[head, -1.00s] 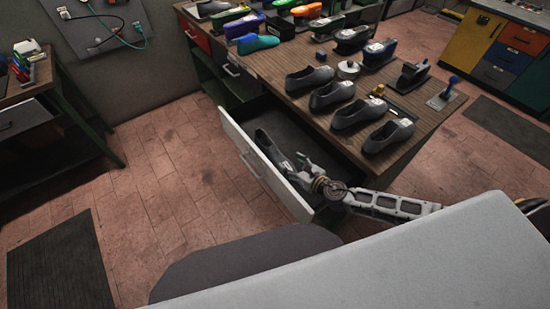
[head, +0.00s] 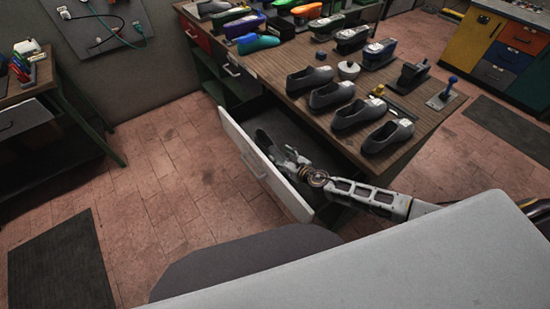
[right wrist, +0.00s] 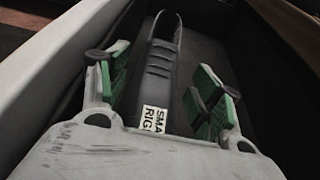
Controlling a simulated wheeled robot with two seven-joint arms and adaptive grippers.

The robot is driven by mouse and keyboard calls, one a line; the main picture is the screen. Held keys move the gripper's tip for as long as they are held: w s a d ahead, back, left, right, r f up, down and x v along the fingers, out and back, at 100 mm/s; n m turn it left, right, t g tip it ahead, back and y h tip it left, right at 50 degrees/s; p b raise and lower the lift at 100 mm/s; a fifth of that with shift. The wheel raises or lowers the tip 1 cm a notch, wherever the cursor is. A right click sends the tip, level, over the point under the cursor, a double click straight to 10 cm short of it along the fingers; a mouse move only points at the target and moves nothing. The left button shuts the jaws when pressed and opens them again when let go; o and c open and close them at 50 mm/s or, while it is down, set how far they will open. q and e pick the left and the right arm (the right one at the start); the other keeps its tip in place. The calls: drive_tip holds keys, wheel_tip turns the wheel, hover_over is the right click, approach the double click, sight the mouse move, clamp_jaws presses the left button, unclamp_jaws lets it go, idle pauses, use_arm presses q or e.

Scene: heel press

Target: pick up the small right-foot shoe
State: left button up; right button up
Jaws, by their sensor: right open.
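The small right-foot shoe is dark grey and lies in the open drawer. In the right wrist view the shoe (right wrist: 162,62) is long and ribbed, with a white label (right wrist: 155,120) reading "SMA" and "RIG", the rest cut off. My right gripper (head: 287,155) reaches into the drawer in the head view and hides much of the shoe (head: 264,138). In the right wrist view my right gripper (right wrist: 163,88) is open, with its green-padded fingers on either side of the shoe. I cannot tell whether they touch it. My left gripper is not in view.
The white-fronted drawer (head: 262,172) is pulled out from the wooden bench (head: 270,70), and its walls stand close around my gripper. Several other grey shoes (head: 345,115) and coloured ones stand on the bench.

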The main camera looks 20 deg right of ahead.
sight(275, 151)
drive_tip(key=shift+w, duration=0.15)
drive_tip(key=shift+x, duration=2.5)
drive_tip(key=shift+r, duration=0.1)
drive_tip(key=c, duration=1.3)
drive_tip(key=shift+r, duration=0.1)
drive_tip(key=shift+r+p, duration=0.65)
drive_tip(key=shift+r, duration=0.35)
wheel_tip(275, 151, up, 16)
drive_tip(key=p, duration=0.4)
